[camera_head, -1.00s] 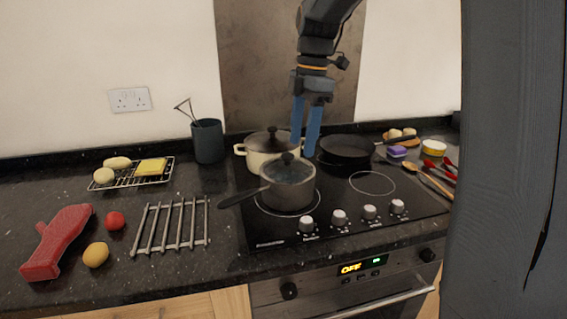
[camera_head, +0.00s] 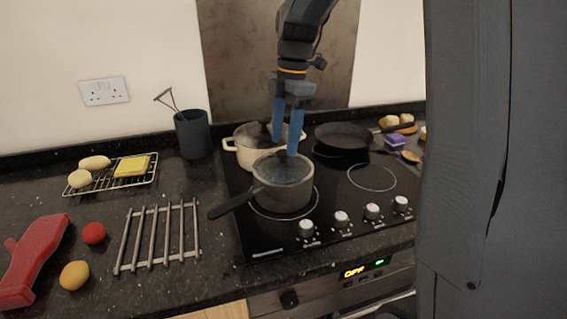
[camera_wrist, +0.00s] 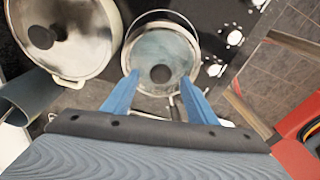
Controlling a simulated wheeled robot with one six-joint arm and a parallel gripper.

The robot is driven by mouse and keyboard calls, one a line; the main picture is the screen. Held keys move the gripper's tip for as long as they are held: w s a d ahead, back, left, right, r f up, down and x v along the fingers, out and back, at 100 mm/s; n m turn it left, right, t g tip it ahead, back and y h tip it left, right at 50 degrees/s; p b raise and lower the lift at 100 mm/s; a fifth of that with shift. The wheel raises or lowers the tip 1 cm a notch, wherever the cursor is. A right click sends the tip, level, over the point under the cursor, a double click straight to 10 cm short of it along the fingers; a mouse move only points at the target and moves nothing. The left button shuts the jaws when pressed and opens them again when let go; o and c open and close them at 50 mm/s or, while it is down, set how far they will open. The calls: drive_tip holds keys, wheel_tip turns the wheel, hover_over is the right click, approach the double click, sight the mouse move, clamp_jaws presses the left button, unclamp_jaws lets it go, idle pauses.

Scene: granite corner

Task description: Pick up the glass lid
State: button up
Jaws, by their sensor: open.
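The glass lid (camera_head: 270,172) lies on the grey saucepan (camera_head: 283,195) on the front left of the hob. In the wrist view the glass lid (camera_wrist: 180,52) is round and see-through with a dark knob (camera_wrist: 160,74) at its middle. My gripper (camera_head: 285,147) is open and points down over the lid, with its blue fingers at about knob height in the head view. In the wrist view my gripper (camera_wrist: 160,85) has one finger on each side of the knob. I cannot tell whether a finger touches the lid.
A cream pot (camera_head: 240,156) with its own lid stands close behind the saucepan. A black frying pan (camera_head: 343,135) is at the back right. The saucepan's handle (camera_head: 230,205) points left. A metal trivet (camera_head: 158,236) lies on the worktop to the left.

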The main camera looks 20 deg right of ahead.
sight(283, 161)
drive_tip(key=shift+s+a+f, duration=0.1)
drive_tip(key=shift+a+f, duration=0.05)
drive_tip(key=shift+f, duration=1.1)
clamp_jaws()
drive_tip(key=shift+r, duration=0.1)
